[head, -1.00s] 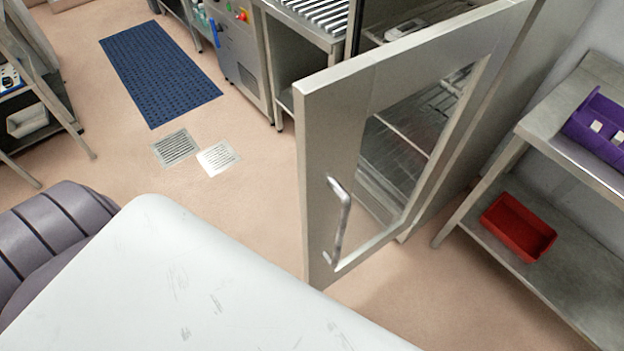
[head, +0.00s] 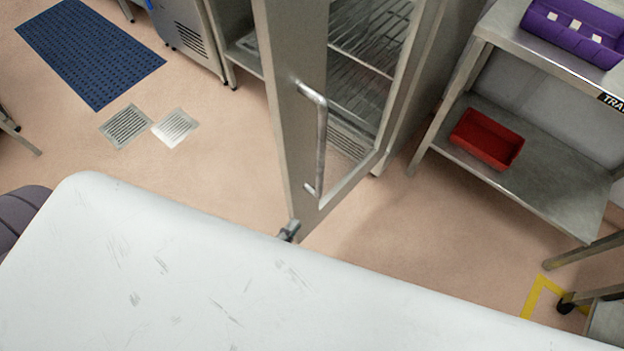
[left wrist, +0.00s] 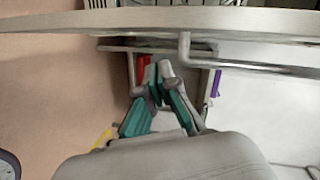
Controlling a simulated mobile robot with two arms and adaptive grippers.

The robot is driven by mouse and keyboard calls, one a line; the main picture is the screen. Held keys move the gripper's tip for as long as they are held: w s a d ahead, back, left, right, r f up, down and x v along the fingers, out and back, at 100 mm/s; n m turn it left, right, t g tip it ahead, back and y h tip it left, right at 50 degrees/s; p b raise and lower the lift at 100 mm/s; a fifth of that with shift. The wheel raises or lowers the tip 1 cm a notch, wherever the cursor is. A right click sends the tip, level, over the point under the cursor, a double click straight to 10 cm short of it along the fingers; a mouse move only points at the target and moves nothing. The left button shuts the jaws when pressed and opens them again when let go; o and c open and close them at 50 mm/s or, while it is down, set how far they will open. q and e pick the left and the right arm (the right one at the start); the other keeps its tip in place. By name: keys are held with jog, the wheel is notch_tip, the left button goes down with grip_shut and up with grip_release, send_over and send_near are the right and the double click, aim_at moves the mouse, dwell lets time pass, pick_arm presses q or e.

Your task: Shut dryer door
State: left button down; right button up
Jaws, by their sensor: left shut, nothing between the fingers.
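The dryer door (head: 294,160) stands open in the head view, with a glass window and a steel bar handle (head: 321,140) on its face. Wire racks show through the glass. Only a small grey tip of my left gripper (head: 290,230) shows, at the bottom edge of the door, past my white body. In the left wrist view the left gripper (left wrist: 157,80) is shut and empty, its fingertips just below the door's edge (left wrist: 130,20) in the picture. The handle (left wrist: 250,67) is to their right. I cannot tell whether the fingers touch the door. My right gripper is not in view.
A blue mat (head: 90,52) and floor grates (head: 126,126) lie at the left. The floor between is clear.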

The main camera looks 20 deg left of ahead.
pick_arm(q)
notch_tip(320, 180, up, 8)
jog(key=w+m+t, duration=0.1)
jog(key=m+t, duration=0.2)
send_over(312, 175)
jog(key=s+d, duration=0.1)
jog(key=s, duration=0.2)
jog(key=shift+w+r+p, duration=0.15)
jog(key=shift+p, duration=0.15)
